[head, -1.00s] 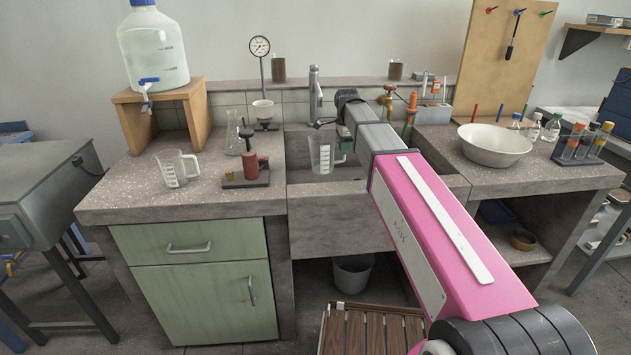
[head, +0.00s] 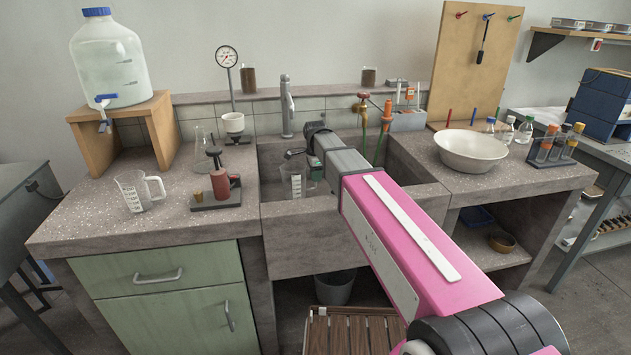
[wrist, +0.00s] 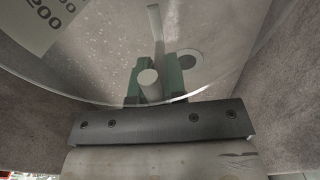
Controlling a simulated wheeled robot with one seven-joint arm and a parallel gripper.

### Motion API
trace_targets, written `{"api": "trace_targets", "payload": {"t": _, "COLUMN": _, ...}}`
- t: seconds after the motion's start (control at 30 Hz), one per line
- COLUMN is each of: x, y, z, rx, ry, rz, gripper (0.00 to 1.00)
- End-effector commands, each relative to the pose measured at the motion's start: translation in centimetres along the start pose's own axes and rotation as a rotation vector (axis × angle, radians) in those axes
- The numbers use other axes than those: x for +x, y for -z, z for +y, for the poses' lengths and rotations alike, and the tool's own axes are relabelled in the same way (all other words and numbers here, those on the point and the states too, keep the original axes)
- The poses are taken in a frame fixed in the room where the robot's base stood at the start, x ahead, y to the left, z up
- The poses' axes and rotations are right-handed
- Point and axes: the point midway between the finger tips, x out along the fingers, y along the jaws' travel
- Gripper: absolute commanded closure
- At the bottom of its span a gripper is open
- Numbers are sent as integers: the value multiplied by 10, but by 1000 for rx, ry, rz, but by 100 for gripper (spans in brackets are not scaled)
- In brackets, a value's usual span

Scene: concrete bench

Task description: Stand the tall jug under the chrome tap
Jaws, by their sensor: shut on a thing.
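The tall jug (head: 293,184) is clear with printed markings. It is upright inside the stone sink (head: 385,200), just in front of the chrome tap (head: 286,108) in the head view. The sink's front wall hides its base, so I cannot tell whether it touches the floor. My gripper (wrist: 154,88) is shut on the jug's handle (wrist: 149,84); the jug's clear wall (wrist: 85,75) arches across the wrist view. The sink's drain (wrist: 190,60) shows through or beyond it. In the head view my arm mostly hides the gripper.
A white bowl (head: 470,150) is on the right counter.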

Motion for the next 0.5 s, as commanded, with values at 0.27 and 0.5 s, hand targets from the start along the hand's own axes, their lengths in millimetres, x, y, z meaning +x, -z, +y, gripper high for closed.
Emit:
{"api": "trace_targets", "payload": {"t": 0.27, "x": 22, "y": 0, "z": 0, "rx": 0, "ry": 0, "rz": 0, "gripper": 100}}
{"api": "trace_targets", "payload": {"t": 0.5, "x": 23, "y": 0, "z": 0, "rx": 0, "ry": 0, "rz": 0, "gripper": 100}}
